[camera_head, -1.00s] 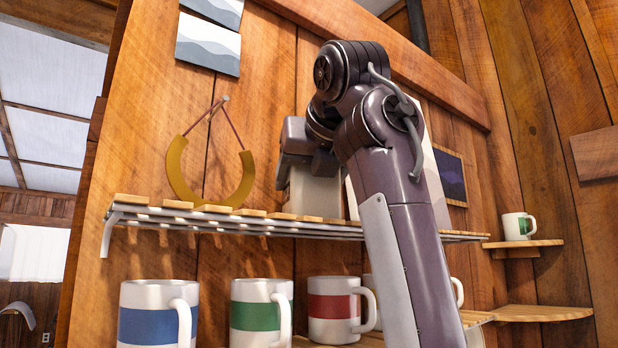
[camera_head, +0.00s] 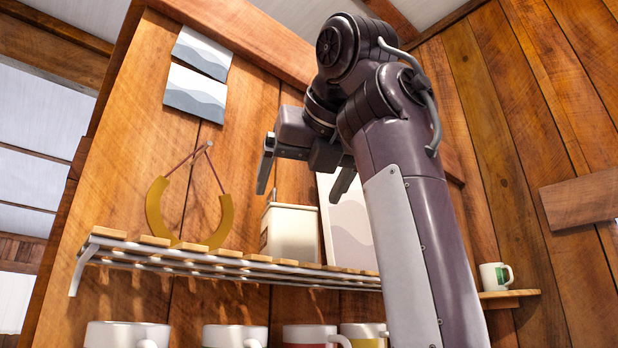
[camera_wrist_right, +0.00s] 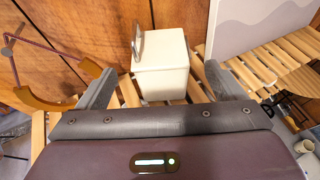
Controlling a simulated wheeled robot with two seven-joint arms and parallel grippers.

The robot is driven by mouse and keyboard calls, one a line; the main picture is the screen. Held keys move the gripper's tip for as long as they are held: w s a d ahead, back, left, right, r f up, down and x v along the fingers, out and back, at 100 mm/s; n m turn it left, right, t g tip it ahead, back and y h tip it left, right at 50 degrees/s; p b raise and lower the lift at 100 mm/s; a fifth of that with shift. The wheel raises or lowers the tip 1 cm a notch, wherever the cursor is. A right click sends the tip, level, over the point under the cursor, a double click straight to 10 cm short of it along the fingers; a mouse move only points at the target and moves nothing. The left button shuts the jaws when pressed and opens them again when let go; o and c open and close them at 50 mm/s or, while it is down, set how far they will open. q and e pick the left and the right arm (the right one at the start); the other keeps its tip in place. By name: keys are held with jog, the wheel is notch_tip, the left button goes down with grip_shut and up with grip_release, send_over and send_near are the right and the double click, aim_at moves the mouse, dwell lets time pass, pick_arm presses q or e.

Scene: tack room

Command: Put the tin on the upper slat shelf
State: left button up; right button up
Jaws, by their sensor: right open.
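The tin (camera_head: 290,232) is a cream-white box with a small grey piece standing up at its top edge. It stands upright on the upper slat shelf (camera_head: 215,262), against the plank wall. The tin also shows in the right wrist view (camera_wrist_right: 161,68), resting on the wooden slats between the spread fingers and ahead of them. My right gripper (camera_head: 305,182) is open and empty, above the tin in the head view and apart from it. Its fingers also show in the right wrist view (camera_wrist_right: 163,92). My left gripper is not in view.
A pale picture panel (camera_head: 346,225) stands close on the tin's right. Several mugs, one blue-banded (camera_head: 127,335), stand below the shelf. A green-marked mug (camera_head: 494,276) sits on a small shelf at right.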

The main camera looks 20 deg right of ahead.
jog(key=v, duration=0.3)
dwell(0.7)
